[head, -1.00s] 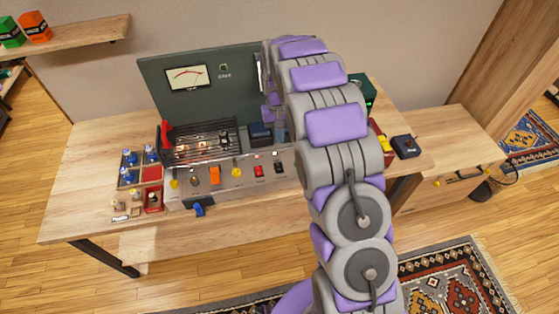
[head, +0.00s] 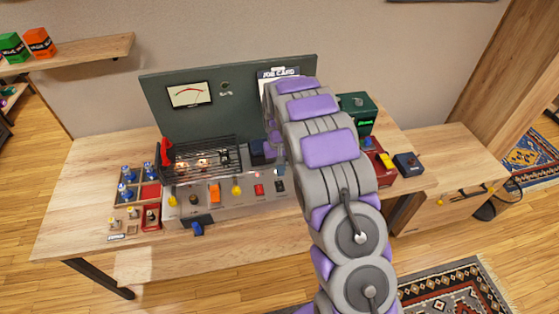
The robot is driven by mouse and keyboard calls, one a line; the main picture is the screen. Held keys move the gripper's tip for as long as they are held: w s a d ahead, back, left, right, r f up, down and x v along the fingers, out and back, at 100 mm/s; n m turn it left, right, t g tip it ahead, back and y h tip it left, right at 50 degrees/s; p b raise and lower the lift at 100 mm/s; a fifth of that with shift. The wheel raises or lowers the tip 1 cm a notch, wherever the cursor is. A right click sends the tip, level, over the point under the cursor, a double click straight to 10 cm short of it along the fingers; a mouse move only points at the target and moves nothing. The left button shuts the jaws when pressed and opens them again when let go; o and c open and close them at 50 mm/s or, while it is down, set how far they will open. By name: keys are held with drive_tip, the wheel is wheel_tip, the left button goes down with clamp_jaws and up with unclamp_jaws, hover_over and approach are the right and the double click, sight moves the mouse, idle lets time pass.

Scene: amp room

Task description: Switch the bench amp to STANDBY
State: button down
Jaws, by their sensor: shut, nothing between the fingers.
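The bench amp is a silver chassis (head: 222,204) on the wooden bench, with a black wire cage (head: 200,158) over glowing tubes. Its front panel carries yellow knobs (head: 236,189), a black knob (head: 193,199), an orange switch (head: 214,193), a red switch (head: 259,189) and a dark switch (head: 281,186) at the right. Panel labels are too small to read, so I cannot tell which is STANDBY. My gripper (head: 280,163) is shut and empty, pointing down just above the dark switch, mostly hidden by my arm. I cannot tell whether it touches the panel.
A green backboard (head: 205,122) with a meter (head: 189,94) and a job card (head: 276,73) stands behind. A parts tray (head: 127,188) is at the left. A green device (head: 357,112) and a dark blue box (head: 408,165) are at the right.

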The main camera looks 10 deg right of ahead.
sight(281, 187)
drive_tip(key=f, duration=0.2)
drive_tip(key=f+b, duration=0.1)
drive_tip(key=f, duration=0.3)
drive_tip(key=shift+s, duration=0.3)
